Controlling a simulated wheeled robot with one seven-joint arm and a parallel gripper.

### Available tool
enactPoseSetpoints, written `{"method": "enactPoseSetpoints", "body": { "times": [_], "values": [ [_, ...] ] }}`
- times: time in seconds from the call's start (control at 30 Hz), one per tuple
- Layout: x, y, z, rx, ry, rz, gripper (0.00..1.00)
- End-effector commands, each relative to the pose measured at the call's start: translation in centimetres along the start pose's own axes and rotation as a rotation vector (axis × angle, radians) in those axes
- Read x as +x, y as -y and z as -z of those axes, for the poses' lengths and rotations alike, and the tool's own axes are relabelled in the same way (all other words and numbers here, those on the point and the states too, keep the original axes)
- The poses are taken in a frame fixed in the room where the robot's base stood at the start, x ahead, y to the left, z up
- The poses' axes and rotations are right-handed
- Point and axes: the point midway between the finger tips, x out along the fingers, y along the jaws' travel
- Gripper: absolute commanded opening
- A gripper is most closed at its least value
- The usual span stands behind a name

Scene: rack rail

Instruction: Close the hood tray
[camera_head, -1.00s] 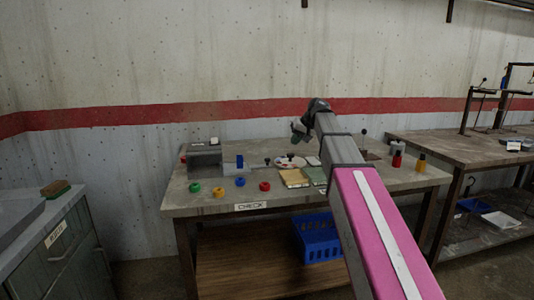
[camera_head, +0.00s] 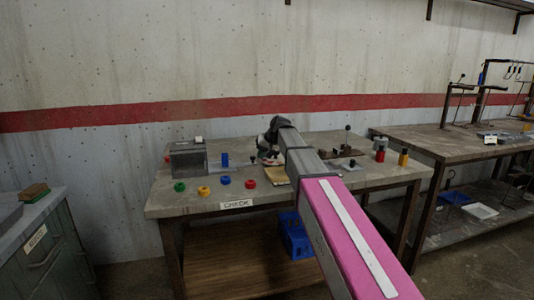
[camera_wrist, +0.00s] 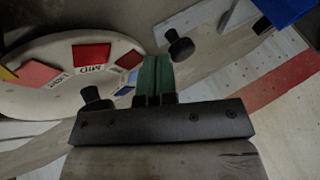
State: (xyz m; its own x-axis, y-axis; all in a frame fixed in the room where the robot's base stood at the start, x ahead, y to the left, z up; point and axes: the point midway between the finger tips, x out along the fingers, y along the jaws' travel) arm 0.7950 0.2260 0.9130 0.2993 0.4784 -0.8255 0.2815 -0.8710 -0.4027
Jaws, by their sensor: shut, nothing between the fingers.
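The hood (camera_head: 187,158) is a grey box at the left of the table in the head view. What looks like its tray (camera_head: 236,167) sticks out to the right, low and flat, with a blue block (camera_head: 225,160) on it and a dark knob at its right end (camera_head: 253,159). My gripper (camera_head: 266,152) is low over the table, just right of that knob. In the wrist view my gripper's green fingers (camera_wrist: 155,68) are shut and empty. A black knob (camera_wrist: 180,46) on a pale strip is just beyond them, apart from the fingertips; the blue block (camera_wrist: 283,9) is behind it.
A round disc with coloured fields (camera_wrist: 40,70) lies left of the fingers, with another black knob (camera_wrist: 95,98) close by. Green, yellow, blue and red rings (camera_head: 203,190) line the table's front. A knobbed stand (camera_head: 347,142) and bottles (camera_head: 403,157) are at right.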

Motion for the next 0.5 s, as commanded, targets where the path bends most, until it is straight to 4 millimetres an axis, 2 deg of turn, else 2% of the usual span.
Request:
{"method": "enactPoseSetpoints", "body": {
  "times": [0.4, 0.5],
  "values": [
    [0.18, 0.30, -0.02, 0.000, 0.000, 0.000, 0.00],
    [0.45, 0.97, -0.13, -0.002, 0.000, 0.000, 0.00]
  ]
}}
